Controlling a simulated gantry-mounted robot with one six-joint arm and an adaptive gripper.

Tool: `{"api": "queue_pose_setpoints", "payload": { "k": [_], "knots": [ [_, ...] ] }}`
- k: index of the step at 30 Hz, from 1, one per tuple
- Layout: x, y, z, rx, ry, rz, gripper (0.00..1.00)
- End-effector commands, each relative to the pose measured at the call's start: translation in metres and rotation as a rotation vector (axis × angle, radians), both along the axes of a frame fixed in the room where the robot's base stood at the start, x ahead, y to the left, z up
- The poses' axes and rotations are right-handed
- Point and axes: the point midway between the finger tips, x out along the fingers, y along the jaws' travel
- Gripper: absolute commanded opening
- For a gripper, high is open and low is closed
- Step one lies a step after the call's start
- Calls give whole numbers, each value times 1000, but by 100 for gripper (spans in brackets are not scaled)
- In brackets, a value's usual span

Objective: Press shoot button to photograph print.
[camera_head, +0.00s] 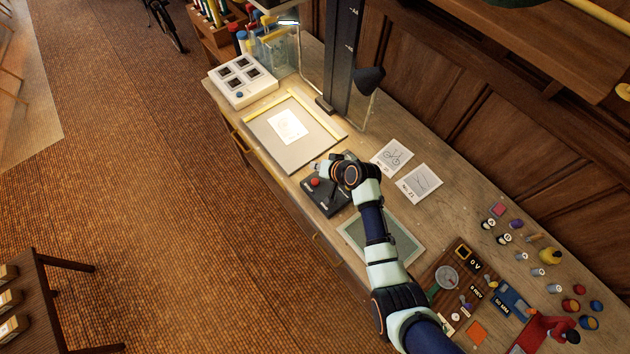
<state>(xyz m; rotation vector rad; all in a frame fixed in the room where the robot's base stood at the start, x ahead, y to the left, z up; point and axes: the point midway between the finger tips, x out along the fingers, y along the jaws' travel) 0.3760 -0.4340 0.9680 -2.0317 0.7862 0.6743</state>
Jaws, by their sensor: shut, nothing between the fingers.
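A white print (287,125) lies on a grey board with yellow edging (262,148) toward the back left of the bench. A dark control box (325,203) sits on the bench in front of that board. A red round button (315,182) shows on its top, and its labels are too small to read. My gripper (318,168) is shut and empty. In the picture it lies at the box's upper edge, just above the red button. I cannot tell whether it touches the box. My wrist and arm hide part of the box's right side.
A black column (343,60) with a dark lamp (369,80) stands behind the board. Printed cards (419,183) lie right of my gripper. A green mat (402,232) lies under my forearm. Small coloured pots and tools crowd the right end. A white four-window box (234,95) sits at left.

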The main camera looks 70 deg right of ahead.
Motion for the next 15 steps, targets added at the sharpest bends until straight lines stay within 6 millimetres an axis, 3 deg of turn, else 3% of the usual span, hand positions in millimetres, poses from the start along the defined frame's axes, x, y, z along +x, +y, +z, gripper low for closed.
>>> {"api": "queue_pose_setpoints", "payload": {
  "k": [1,9,15],
  "knots": [
    [0,0,-12,1,0,1,0],
    [0,0,-53,0,0,0,0],
    [0,0,-74,0,0,0,0]
  ]
}}
